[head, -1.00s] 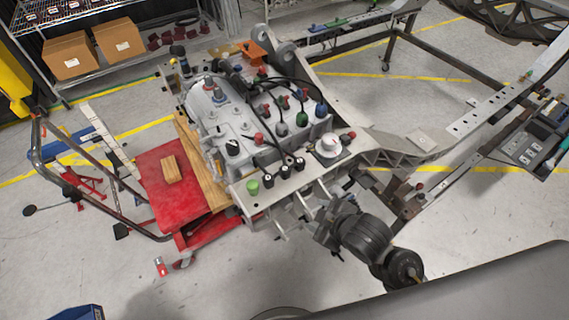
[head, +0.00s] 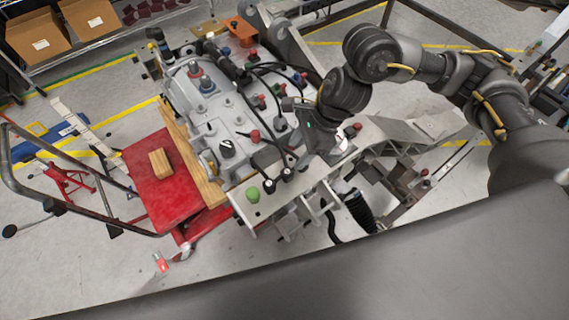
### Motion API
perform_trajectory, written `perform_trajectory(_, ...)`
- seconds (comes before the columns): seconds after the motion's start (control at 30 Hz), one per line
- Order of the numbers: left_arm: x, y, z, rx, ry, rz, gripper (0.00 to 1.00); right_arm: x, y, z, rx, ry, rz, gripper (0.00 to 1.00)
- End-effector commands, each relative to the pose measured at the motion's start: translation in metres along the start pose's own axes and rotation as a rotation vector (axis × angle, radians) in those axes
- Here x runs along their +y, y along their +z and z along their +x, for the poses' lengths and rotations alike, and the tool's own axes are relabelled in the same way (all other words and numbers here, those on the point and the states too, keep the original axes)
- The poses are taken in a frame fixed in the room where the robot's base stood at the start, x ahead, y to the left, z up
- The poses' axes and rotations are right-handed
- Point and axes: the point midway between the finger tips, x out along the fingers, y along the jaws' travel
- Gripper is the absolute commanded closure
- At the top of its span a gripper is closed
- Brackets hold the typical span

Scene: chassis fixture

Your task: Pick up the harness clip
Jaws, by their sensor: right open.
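My right gripper (head: 308,160) reaches in from the right, pointing down over the front right part of the fixture plate, and is open. Its fingertips are small and dark here, so I cannot tell whether they touch anything. Small black cylindrical pieces (head: 268,186) stand in a row on the plate's front edge, just left of the gripper. Black cables (head: 268,134) run over the grey housing beside them. I cannot tell which small part is the harness clip; it may be behind the gripper. My left gripper is not in view.
A green cap (head: 252,194) stands at the plate's front left corner. Red and blue plugs (head: 254,136) stick up from the grey housing (head: 205,125). A red cart (head: 155,195) with a wooden block (head: 160,163) is to the left. Chassis rails (head: 430,125) extend to the right.

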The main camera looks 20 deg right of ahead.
Motion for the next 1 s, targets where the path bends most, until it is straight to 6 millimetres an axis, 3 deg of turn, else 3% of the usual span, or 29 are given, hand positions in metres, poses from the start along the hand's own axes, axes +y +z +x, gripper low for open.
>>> perform_trajectory(0.1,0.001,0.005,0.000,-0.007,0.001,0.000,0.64,-0.003,-0.011,-0.007,0.042,0.008,-0.038,0.48)
perform_trajectory(0.27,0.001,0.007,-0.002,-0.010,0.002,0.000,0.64,-0.002,-0.012,-0.004,0.046,0.013,-0.041,0.48)
perform_trajectory(0.6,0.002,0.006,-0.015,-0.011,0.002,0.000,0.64,-0.001,-0.012,0.042,0.043,0.013,-0.039,0.48)
perform_trajectory(0.83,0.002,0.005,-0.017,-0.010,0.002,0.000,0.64,-0.001,-0.013,0.049,0.043,0.009,-0.040,0.48)
perform_trajectory(1.0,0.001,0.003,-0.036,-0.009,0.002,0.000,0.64,0.004,-0.011,0.066,0.044,0.016,-0.036,0.48)
